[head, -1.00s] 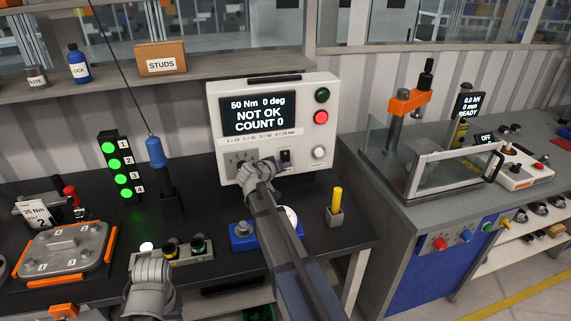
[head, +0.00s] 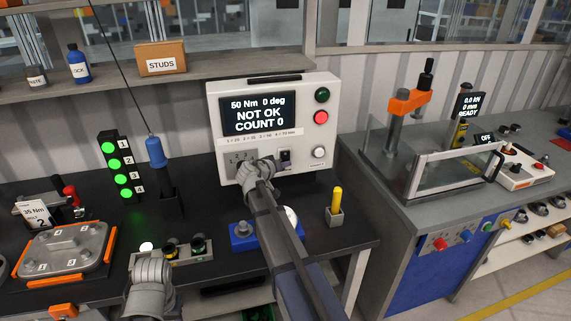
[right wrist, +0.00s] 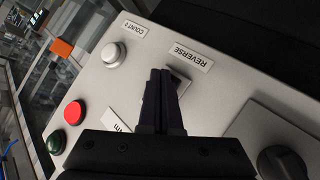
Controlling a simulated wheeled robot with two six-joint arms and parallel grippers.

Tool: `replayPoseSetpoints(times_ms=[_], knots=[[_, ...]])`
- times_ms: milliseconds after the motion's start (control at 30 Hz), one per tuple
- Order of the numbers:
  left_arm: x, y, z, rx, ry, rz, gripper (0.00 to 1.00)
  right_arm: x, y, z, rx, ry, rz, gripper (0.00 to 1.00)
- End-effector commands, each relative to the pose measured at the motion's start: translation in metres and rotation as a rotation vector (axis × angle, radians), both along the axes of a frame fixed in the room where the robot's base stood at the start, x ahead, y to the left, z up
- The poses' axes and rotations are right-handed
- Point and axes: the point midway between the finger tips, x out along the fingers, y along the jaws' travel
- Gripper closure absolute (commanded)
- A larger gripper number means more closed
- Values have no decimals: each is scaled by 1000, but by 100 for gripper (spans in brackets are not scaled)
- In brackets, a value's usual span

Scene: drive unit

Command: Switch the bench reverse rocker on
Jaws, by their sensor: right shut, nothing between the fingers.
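The bench control box (head: 322,95) stands on the dark bench, its display reading 50 Nm, 0 deg, NOT OK, COUNT 0. The small dark reverse rocker (head: 285,155) is low on its face; in the right wrist view it (right wrist: 181,82) lies beside the REVERSE label (right wrist: 191,57), partly covered by my fingers. My right gripper (right wrist: 160,72) is shut and empty, its tips at or just in front of the rocker; contact cannot be told. In the head view my wrist hides these fingers. The rocker's position is unclear. Of my left arm only the wrist shows, at the lower left.
A white button (right wrist: 113,54), red button (right wrist: 74,112) and green button (right wrist: 56,142) are on the same panel, with a dark knob (right wrist: 283,162) on the other side. A blue screwdriver (head: 156,152) hangs left of the box. A yellow-handled tool (head: 336,200) stands to the right.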

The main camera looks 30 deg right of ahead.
Motion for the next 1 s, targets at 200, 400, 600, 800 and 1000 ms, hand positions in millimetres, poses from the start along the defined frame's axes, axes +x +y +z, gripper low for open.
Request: replayPoseSetpoints(times_ms=[200, 400, 600, 800, 1000], knots=[[0, 0, 0, 0, 0, 0, 50, 2, -1, 0, -2, 0, 1, 100], [0, 0, 0, 0, 0, 0, 50, 2, 0, 0, -1, -1, 1, 100], [0, 0, 1, 0, 0, 0, 50, -4, 1, 1, -1, -1, 1, 100], [0, 0, 2, 0, 0, 0, 50, -13, 3, 3, -1, -1, 1, 100], [0, 0, 2, 0, 0, 0, 50, -13, 3, 2, -1, -1, 1, 100]])
